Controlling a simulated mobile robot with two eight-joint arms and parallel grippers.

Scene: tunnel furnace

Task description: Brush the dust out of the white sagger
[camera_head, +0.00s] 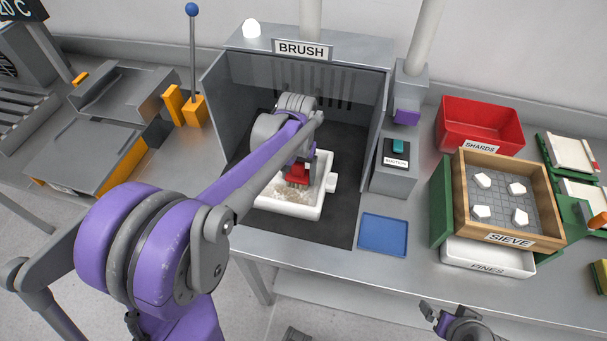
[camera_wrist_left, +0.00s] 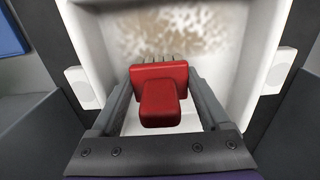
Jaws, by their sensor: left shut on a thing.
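The white sagger (camera_head: 281,212) sits on the dark floor of the brush booth, and brownish dust shows on its bottom. In the left wrist view the sagger (camera_wrist_left: 232,95) fills the top middle, with dust patches at its far side. My left gripper (camera_head: 300,165) reaches into the booth over the sagger. It is shut on a red brush (camera_head: 296,176); in the left wrist view the red brush (camera_wrist_left: 160,95) sits between the two fingers, its grey bristles toward the dust. Whether the bristles touch the bottom I cannot tell. My right gripper (camera_head: 440,317) is at the lower right edge, empty.
The booth (camera_head: 215,100) has walls on three sides. A suction switch box (camera_head: 393,178) and a blue tray (camera_head: 383,235) stand at its right. Farther right are the sieve (camera_head: 461,200) with several white pieces, the fines tray (camera_head: 485,260) and the red shards bin (camera_head: 480,122).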

